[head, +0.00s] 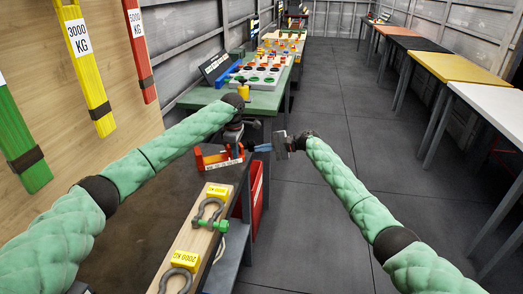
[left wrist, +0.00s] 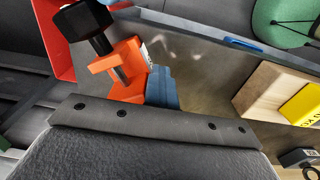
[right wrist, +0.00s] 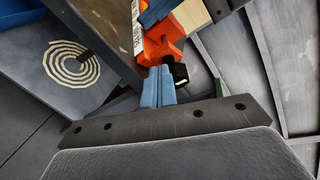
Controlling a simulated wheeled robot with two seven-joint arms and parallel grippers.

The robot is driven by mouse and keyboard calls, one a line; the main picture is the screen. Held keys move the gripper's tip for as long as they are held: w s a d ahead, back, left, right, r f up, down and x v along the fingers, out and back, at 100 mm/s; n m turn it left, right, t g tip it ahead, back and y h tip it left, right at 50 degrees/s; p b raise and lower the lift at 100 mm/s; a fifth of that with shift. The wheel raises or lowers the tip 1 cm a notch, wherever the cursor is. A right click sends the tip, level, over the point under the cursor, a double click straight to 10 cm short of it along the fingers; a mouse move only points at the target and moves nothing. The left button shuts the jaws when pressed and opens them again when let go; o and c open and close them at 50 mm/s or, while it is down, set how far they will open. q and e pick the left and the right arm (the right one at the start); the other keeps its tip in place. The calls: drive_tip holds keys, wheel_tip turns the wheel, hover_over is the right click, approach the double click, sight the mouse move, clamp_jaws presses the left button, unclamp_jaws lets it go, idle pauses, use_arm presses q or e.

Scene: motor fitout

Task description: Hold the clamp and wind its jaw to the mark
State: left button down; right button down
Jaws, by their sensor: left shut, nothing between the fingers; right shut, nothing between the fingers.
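The orange clamp (head: 209,161) lies on the dark bench top. My left gripper (head: 238,151) is shut and empty, pointing down at the clamp's right end. In the left wrist view its blue fingertips (left wrist: 162,88) are beside an orange block of the clamp (left wrist: 122,72), with a black knob (left wrist: 85,22) to the left. My right gripper (head: 262,148) is shut and empty, pointing left toward the clamp. In the right wrist view its blue fingertips (right wrist: 158,86) are close to the orange end (right wrist: 160,45) and black knob (right wrist: 180,74); contact is unclear. A white marked strip (right wrist: 137,28) shows partly.
A wooden board (head: 215,222) with shackles and yellow weight labels lies nearer me on the bench. A red bin (head: 256,188) hangs at the bench's right side. A green table (head: 262,101) with parts stands behind. The floor (head: 335,210) to the right is clear.

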drive_tip(key=shift+w+a+r, duration=0.1)
drive_tip(key=shift+w+r, duration=0.1)
drive_tip(key=shift+r, duration=0.3)
drive_tip(key=shift+w+r, duration=0.15)
drive_tip(key=shift+r, duration=0.1)
drive_tip(key=shift+w+a, duration=0.1)
drive_tip(key=shift+r, duration=0.15)
idle(0.4)
drive_tip(key=w+d, duration=0.2)
drive_tip(key=d, duration=0.3)
drive_tip(key=shift+d+r, duration=0.2)
drive_tip(key=shift+d, duration=0.15)
idle(0.3)
